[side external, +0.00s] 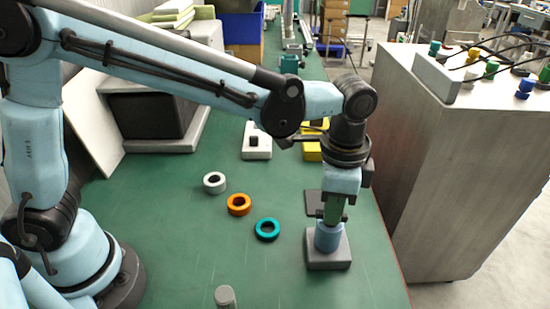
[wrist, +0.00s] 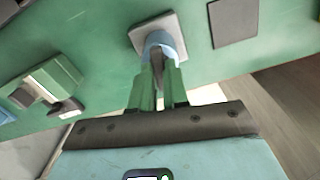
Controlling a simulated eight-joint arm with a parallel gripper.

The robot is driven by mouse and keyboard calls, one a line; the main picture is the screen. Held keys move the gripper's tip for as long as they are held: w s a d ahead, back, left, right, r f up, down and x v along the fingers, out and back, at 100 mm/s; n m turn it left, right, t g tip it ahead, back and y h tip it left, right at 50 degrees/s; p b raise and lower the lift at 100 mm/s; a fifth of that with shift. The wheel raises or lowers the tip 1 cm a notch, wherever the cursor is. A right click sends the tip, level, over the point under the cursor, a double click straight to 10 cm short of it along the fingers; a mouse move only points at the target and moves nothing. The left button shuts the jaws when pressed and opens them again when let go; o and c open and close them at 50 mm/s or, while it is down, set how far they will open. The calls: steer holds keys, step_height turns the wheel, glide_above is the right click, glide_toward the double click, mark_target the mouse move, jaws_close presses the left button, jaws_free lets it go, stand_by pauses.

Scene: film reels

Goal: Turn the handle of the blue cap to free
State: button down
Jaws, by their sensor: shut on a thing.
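The blue cap (side external: 327,237) sits upright on a grey square base (side external: 330,262) on the green table, at the right of the side view. It also shows in the wrist view (wrist: 158,39), at the top middle on its base (wrist: 176,30). My gripper (side external: 333,212) points straight down onto the cap from above. Its green fingers (wrist: 158,75) are closed around a dark narrow piece on top of the cap, the handle (wrist: 157,60). The fingers hide most of the handle, so I cannot tell which way it is turned.
Teal (side external: 267,229), orange (side external: 238,204) and white (side external: 214,182) rings lie on the table left of the cap. A dark flat plate (side external: 312,203) lies behind it. A grey cylinder (side external: 224,297) stands at the front. A tall cabinet (side external: 445,170) stands at right.

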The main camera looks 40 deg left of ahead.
steer(key=shift+n, duration=1)
steer(key=c, duration=1.1)
jaws_free()
step_height(320, 180, up, 12)
steer(key=shift+r, duration=0.1)
